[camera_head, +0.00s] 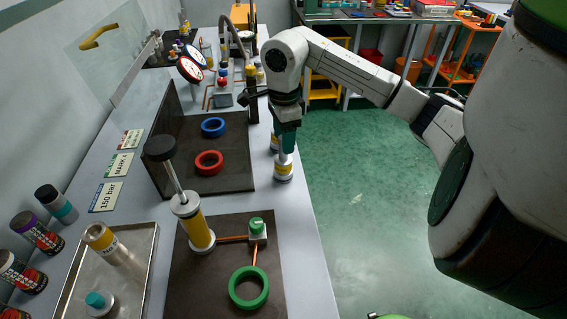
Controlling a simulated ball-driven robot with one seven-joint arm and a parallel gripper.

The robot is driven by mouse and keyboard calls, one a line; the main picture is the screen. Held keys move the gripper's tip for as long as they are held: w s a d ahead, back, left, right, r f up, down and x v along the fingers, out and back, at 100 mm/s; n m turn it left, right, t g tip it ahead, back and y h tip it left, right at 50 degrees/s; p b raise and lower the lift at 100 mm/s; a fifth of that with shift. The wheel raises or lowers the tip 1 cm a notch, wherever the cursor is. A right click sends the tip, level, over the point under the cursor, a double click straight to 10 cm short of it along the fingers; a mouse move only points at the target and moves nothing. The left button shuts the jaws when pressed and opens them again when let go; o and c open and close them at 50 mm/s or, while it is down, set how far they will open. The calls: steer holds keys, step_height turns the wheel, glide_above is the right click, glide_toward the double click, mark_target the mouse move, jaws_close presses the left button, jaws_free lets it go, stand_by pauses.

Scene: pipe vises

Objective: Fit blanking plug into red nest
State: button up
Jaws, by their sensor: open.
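The red nest, a red ring (208,162), lies on a dark board (228,181) at centre left, and its middle looks empty. No part is clearly marked as the blanking plug. A white and yellow cylinder (283,173) stands upright at the table's right edge; a similar one (275,143) is partly hidden behind my arm. My gripper (286,149) points down directly above the nearer cylinder, to the right of the red ring. It is open, with teal parts at its end. Whether its fingers touch the cylinder cannot be told.
A blue ring (213,127) lies behind the red one. A yellow hand pump (197,226) with a black knob stands in front. A green ring (248,288) lies on the front board.

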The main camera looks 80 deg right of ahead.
mark_target(283, 158)
steer(key=shift+w+a+f+p, duration=0.15)
steer(key=shift+f+p, duration=0.4)
steer(key=shift+f, duration=1.75)
steer(key=shift+c, duration=0.3)
jaws_close()
